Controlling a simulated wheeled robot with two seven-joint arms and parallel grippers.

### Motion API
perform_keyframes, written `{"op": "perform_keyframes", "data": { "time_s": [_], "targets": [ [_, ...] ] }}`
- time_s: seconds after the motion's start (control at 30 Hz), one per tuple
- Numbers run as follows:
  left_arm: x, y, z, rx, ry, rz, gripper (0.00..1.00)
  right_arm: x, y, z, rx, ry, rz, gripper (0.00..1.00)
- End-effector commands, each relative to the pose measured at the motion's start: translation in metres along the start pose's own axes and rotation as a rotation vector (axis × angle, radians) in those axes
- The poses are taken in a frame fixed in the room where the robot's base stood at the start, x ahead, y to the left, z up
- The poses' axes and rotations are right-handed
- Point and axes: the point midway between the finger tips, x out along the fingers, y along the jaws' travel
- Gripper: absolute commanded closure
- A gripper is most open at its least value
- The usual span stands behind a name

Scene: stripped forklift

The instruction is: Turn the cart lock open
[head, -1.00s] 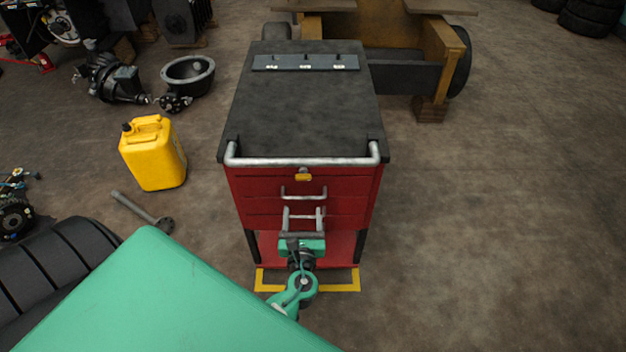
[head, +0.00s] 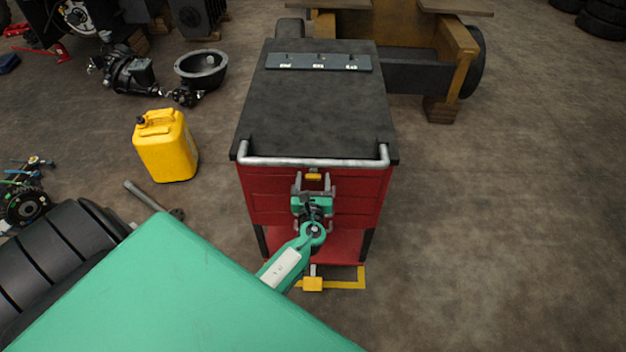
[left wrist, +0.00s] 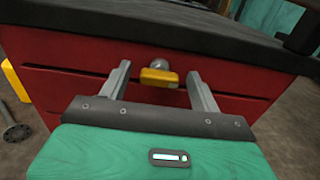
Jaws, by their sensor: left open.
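The cart lock is a small yellow tab (head: 313,176) at the top of the red cart front, just under the grey push bar. In the left wrist view the yellow tab (left wrist: 158,77) lies flat across, with a round silver part behind it. My left gripper (head: 313,184) is open in front of the cart. In the left wrist view its two fingers (left wrist: 161,76) point at the cart front, one on each side of the tab, with visible gaps. I cannot tell how far short of the tab they are in depth. My right gripper is not in view.
The red cart (head: 365,195) has a black top and drawers. A small yellow block (head: 313,284) on a grey stem shows low at its front. The floor at right is clear.

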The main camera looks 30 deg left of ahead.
Motion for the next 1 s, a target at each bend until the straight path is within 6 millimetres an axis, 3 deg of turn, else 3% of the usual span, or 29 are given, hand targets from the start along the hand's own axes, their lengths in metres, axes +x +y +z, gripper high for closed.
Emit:
{"op": "perform_keyframes", "data": {
  "time_s": [0.1, 0.33, 0.67, 1.0],
  "targets": [
    [0.000, 0.000, 0.000, 0.000, 0.000, 0.000, 0.36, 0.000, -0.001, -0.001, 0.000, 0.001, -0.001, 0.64],
    [0.000, 0.000, 0.000, 0.000, 0.000, 0.000, 0.81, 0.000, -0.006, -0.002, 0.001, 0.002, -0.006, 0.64],
    [0.000, 0.000, -0.002, -0.038, -0.001, 0.000, 0.81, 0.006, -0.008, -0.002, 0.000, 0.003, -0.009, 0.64],
    [0.000, 0.001, -0.004, -0.262, -0.003, -0.001, 0.81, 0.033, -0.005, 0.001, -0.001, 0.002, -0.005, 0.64]
  ]
}}
